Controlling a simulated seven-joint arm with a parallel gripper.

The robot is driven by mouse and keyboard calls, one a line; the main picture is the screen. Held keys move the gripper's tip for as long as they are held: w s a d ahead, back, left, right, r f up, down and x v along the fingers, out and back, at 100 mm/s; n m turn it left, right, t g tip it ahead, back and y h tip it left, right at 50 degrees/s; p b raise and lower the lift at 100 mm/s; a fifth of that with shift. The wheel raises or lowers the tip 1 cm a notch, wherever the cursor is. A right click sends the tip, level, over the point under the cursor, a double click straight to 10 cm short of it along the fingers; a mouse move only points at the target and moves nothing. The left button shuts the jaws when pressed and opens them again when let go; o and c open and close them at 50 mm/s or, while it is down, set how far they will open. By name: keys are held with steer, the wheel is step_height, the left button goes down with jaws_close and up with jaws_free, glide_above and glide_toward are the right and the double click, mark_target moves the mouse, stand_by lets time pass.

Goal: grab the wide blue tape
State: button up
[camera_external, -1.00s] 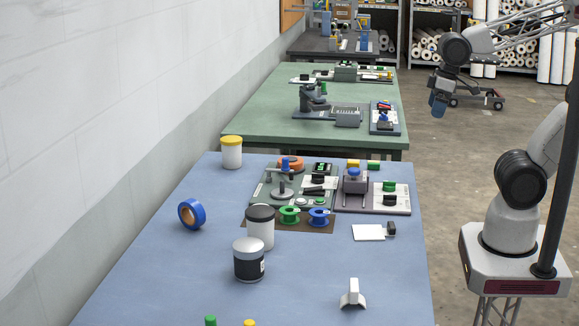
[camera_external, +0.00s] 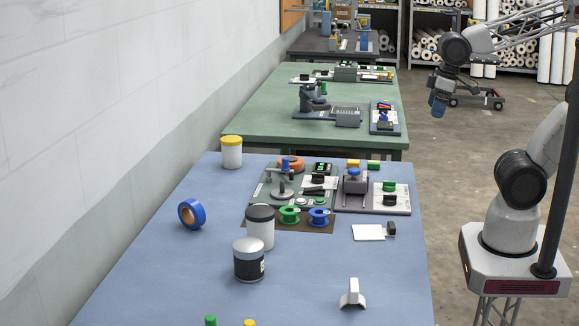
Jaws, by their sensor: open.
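The wide blue tape (camera_external: 198,211) is a blue roll with a tan core, standing on its edge on the left side of the blue table. Nothing touches it. My gripper (camera_external: 438,108) hangs pointing down at the upper right, over the floor side of the tables. It is small and dark blue in this view, open, and far to the right of the tape. No object shows between its fingers.
The blue table (camera_external: 150,265) also holds a yellow-lidded jar (camera_external: 232,153), a black-lidded white jar (camera_external: 260,228), a black-banded jar (camera_external: 249,260), green (camera_external: 289,216) and blue (camera_external: 318,217) spools, and a press board (camera_external: 265,193). Table surface around the tape is clear. A wall stands left.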

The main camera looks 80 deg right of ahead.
steer(key=w+a+f+m+y, duration=0.1)
steer(key=w+a+m+y, duration=0.3)
steer(key=w, duration=0.8)
steer(key=w+a+f+m+y, duration=0.1)
steer(key=w+a+m+y, duration=0.15)
steer(key=w+a, duration=0.65)
steer(key=w+a+f+m+y, duration=0.1)
steer(key=w+a+m+y, duration=0.3)
steer(key=w, duration=1)
steer(key=m+t+y, duration=0.2)
steer(key=m+t, duration=0.1)
steer(key=m, duration=1)
glide_toward(192, 214)
steer(key=shift+w+f, duration=0.7)
steer(key=shift+f, duration=0.3)
steer(key=shift+x, duration=1.25)
steer(key=shift+w+a+n+h, duration=0.1)
steer(key=shift+n+h, duration=0.15)
steer(key=shift+x, duration=2.5)
